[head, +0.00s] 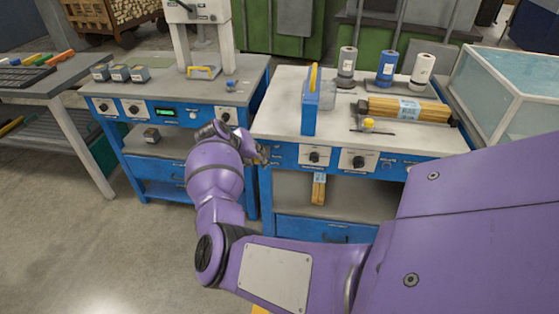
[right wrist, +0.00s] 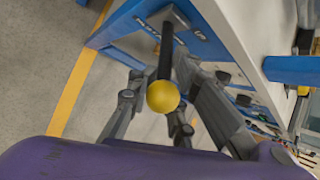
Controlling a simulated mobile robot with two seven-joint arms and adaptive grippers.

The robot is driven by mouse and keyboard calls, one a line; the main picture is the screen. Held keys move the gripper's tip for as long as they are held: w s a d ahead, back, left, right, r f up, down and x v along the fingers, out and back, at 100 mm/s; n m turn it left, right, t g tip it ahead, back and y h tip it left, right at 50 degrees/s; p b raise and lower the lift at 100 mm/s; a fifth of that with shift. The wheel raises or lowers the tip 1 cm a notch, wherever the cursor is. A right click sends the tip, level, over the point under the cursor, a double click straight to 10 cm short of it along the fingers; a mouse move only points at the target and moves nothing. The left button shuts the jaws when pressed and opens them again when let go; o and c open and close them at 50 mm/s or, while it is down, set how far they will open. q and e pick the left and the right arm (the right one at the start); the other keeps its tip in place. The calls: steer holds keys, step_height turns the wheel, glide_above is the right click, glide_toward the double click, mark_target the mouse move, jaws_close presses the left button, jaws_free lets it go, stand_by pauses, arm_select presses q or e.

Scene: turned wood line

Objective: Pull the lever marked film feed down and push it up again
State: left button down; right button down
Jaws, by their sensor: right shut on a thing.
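A lever with a dark rod and a yellow ball knob (right wrist: 163,97) sticks out from the blue front panel (right wrist: 195,30) of a bench in the right wrist view. Pale lettering is on the panel beside the lever's root, too blurred to read for certain. My right gripper (right wrist: 160,112) has its fingers on both sides of the lever and is shut on it. In the head view my right gripper (head: 262,154) is at the front left corner of the right bench, where my wrist hides most of the lever. My left gripper is not in view.
The left bench (head: 150,92) stands close by, with a narrow gap between. A glass tank (head: 500,85) stands at the right.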

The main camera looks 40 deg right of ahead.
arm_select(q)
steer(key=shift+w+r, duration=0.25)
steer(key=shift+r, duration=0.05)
arm_select(e)
steer(key=shift+w+d+r, duration=0.2)
steer(key=shift+w+r, duration=0.2)
steer(key=shift+r, duration=0.4)
steer(key=c, duration=1.6)
jaws_free()
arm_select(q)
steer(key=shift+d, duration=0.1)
arm_select(e)
steer(key=shift+s+f, duration=0.1)
steer(key=shift+f, duration=0.15)
steer(key=shift+a, duration=0.15)
steer(key=shift+s+a+r, duration=0.1)
steer(key=shift+a+r, duration=0.15)
steer(key=shift+r, duration=0.1)
steer(key=v, duration=1.1)
